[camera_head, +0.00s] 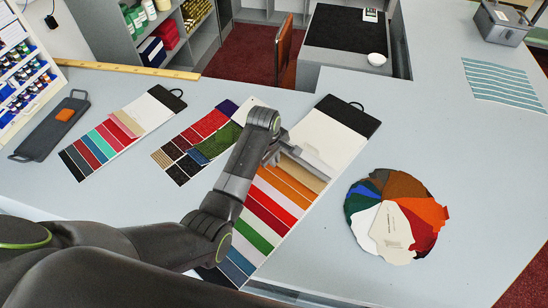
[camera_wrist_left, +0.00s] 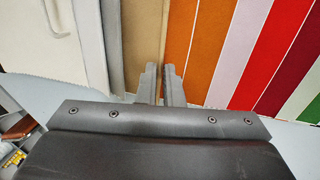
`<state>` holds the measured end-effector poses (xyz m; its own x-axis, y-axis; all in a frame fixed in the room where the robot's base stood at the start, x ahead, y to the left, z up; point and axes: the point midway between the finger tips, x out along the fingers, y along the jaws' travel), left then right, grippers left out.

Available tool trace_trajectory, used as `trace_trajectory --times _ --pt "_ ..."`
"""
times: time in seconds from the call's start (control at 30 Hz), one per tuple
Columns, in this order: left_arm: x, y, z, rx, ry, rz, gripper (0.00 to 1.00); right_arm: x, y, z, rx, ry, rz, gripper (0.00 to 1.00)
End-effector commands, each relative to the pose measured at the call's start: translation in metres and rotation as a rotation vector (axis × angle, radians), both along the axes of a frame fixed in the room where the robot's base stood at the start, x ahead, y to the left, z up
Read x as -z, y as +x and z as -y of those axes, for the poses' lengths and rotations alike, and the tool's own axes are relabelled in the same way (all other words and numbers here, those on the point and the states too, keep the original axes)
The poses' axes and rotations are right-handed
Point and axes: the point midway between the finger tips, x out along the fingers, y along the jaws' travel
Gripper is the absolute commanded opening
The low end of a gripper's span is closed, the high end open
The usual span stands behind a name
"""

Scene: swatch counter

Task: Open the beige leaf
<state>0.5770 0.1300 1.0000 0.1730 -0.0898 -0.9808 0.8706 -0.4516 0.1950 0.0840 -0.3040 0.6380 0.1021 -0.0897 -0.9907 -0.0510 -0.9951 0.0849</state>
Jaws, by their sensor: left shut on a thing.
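The beige leaf (camera_head: 305,175) is a tan strip on the large swatch board (camera_head: 322,137), between a pale grey strip and an orange leaf (camera_head: 279,188). In the left wrist view the beige leaf (camera_wrist_left: 146,35) runs up from my fingertips. My left gripper (camera_head: 271,160) is over its left end. In the left wrist view the fingers (camera_wrist_left: 163,78) are close together at the tan strip beside the orange one, shut on the beige leaf. The pinched edge is hidden between the fingers. How far the leaf is raised, I cannot tell. My right gripper is not in view.
A colour fan (camera_head: 397,228) lies right of the board. Two smaller swatch boards (camera_head: 104,142) (camera_head: 188,152) lie to the left. The counter right of the fan is clear.

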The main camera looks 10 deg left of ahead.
Motion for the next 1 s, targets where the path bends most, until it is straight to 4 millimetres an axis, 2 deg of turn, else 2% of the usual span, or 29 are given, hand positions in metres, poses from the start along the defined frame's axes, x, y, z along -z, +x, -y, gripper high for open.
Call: trace_trajectory --times 0.27,0.47,0.67,1.0 --pt "-0.001 0.0 0.0 0.0 0.001 0.0 0.0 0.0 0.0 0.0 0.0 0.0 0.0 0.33" --pt "-0.017 0.003 0.001 0.0 0.0 0.004 0.0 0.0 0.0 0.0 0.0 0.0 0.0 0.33" --pt "-0.053 0.011 0.005 0.0 -0.001 0.009 0.0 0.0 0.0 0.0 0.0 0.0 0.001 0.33" --pt "-0.119 0.036 0.018 0.002 -0.001 0.006 0.0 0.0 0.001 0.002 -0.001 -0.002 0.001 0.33"
